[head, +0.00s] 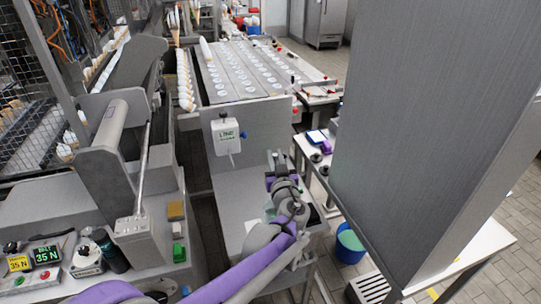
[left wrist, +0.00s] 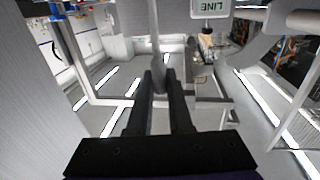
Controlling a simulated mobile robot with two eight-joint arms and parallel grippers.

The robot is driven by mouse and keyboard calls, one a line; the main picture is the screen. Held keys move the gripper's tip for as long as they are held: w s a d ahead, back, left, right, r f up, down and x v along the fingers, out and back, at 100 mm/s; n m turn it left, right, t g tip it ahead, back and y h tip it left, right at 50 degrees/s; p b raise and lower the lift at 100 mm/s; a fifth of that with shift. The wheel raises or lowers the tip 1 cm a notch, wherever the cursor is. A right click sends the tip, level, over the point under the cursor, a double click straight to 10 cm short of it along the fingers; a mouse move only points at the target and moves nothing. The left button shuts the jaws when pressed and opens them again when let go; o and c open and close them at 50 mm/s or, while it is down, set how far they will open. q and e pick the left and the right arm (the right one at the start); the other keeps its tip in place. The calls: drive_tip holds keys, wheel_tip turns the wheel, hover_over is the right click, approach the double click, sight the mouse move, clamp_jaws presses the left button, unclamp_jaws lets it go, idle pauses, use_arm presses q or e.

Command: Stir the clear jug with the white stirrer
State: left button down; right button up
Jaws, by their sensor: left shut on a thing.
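My left gripper (head: 278,160) is above the grey metal bench at the middle of the head view, in front of the panel with the LINE box. In the left wrist view its two black fingers (left wrist: 161,100) are shut on a slim pale grey-white rod, which I take for the white stirrer (left wrist: 156,40). The rod runs from between the fingers to the top edge of that view. In the head view I cannot make out the stirrer at the gripper. I cannot pick out the clear jug surely in either view; my arm covers part of the bench. My right gripper is not in view.
A white LINE box (head: 227,136) hangs on the upright panel just beyond the gripper. A large grey panel (head: 435,130) blocks the right side. A blue bucket (head: 350,243) stands on the floor. A green block (head: 179,252) lies on the left bench.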

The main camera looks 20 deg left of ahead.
use_arm(q)
drive_tip(key=shift+w+f+b, duration=0.1)
drive_tip(key=shift+f+b, duration=0.35)
drive_tip(key=shift+f, duration=0.45)
wheel_tip(320, 180, down, 3)
drive_tip(key=b, duration=0.2)
drive_tip(key=shift+f+b, duration=0.1)
drive_tip(key=shift+b, duration=0.2)
drive_tip(key=shift+f+b, duration=2.85)
drive_tip(key=shift+f, duration=2.35)
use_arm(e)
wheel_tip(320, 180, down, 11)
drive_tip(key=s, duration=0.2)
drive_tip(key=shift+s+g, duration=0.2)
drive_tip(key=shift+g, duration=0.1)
use_arm(q)
drive_tip(key=shift+a, duration=0.1)
